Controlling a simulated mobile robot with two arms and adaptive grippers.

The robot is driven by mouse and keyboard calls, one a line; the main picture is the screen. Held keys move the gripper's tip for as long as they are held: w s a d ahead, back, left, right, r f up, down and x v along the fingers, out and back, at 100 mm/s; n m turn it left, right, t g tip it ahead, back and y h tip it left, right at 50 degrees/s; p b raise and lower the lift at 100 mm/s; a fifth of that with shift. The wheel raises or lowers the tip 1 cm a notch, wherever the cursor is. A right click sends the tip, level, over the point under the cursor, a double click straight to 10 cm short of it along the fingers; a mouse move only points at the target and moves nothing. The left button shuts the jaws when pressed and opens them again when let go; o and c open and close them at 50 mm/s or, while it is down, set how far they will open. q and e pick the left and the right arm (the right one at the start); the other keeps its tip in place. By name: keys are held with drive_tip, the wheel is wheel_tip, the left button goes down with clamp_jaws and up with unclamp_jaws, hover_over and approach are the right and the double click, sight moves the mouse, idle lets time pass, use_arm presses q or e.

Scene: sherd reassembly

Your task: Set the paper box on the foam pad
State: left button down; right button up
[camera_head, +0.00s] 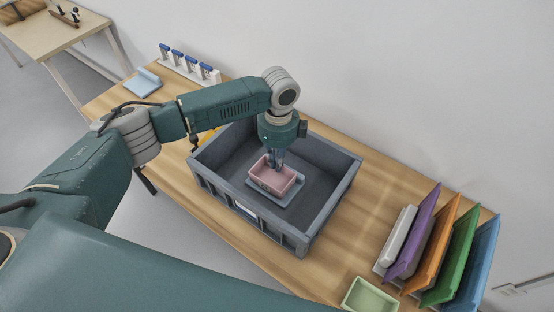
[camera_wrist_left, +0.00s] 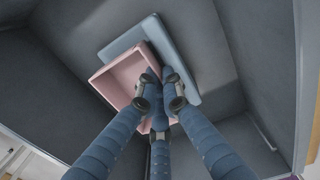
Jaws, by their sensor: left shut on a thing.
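The paper box, a small pink open-topped box (camera_head: 279,181), is inside the grey crate, over the blue-grey foam pad (camera_head: 293,199). My left gripper (camera_head: 275,164) points down into the crate and is shut on a wall of the pink box. In the left wrist view the fingers (camera_wrist_left: 160,100) pinch the right wall of the pink box (camera_wrist_left: 121,78). The foam pad (camera_wrist_left: 182,74) shows beyond and to the right of it there. I cannot tell whether the box touches the pad. My right gripper is not in view.
The grey crate (camera_head: 334,200) has high walls around the box and pad. A pale green tray (camera_head: 371,296) and several coloured upright panels (camera_head: 444,246) stand at the right.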

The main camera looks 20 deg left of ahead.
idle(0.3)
use_arm(q)
drive_tip(key=shift+f, duration=0.25)
drive_tip(key=c, duration=1.8)
unclamp_jaws()
drive_tip(key=shift+s, duration=0.1)
drive_tip(key=shift+c, duration=0.2)
drive_tip(key=shift+r, duration=0.1)
wheel_tip(320, 180, up, 5)
drive_tip(key=p, duration=0.5)
drive_tip(key=shift+r, duration=0.1)
wheel_tip(320, 180, up, 7)
drive_tip(key=p, duration=0.6)
drive_tip(key=shift+f+p, duration=0.2)
drive_tip(key=shift+p, duration=0.15)
